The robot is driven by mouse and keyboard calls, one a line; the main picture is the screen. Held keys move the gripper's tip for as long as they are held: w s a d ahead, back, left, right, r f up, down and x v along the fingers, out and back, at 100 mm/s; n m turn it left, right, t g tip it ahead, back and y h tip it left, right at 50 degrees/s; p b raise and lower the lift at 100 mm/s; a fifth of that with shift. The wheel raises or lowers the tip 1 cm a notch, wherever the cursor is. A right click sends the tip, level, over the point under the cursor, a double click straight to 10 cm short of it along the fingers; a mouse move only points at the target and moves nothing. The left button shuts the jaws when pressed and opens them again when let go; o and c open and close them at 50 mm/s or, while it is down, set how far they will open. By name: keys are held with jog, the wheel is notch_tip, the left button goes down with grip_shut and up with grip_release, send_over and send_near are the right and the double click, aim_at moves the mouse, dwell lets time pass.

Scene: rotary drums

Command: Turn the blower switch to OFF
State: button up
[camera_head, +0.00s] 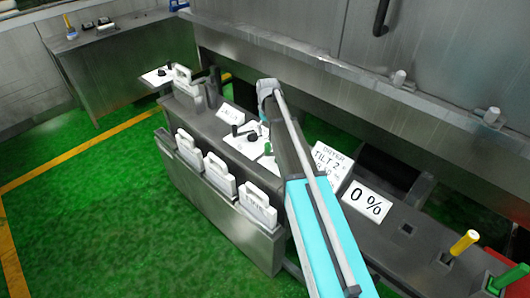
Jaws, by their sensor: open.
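The blower switch cannot be singled out, because the small labels are unreadable. A black switch handle (238,131) stands on a white plate (251,147) on the grey console, just left of my arm. Another dark knob (268,149) sits at that plate's right side, close against my arm. A third black knob (161,72) is on a separate white plate at the console's far end. My arm reaches up from the bottom over the console and bends near the plate. My gripper and its fingertips are hidden behind the arm link, so no contact with a switch can be seen.
White-framed holders (221,175) line the console's left face. A "DRYER TILT 2" sign (327,160) and a "0 %" sign (366,201) stand right of my arm. A yellow handle (464,242) rises at right. A metal wall and ledge run behind. Green floor at left is clear.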

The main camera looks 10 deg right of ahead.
aim_at(267, 143)
jog(key=shift+f+b, duration=5.1)
jog(key=shift+f, duration=0.3)
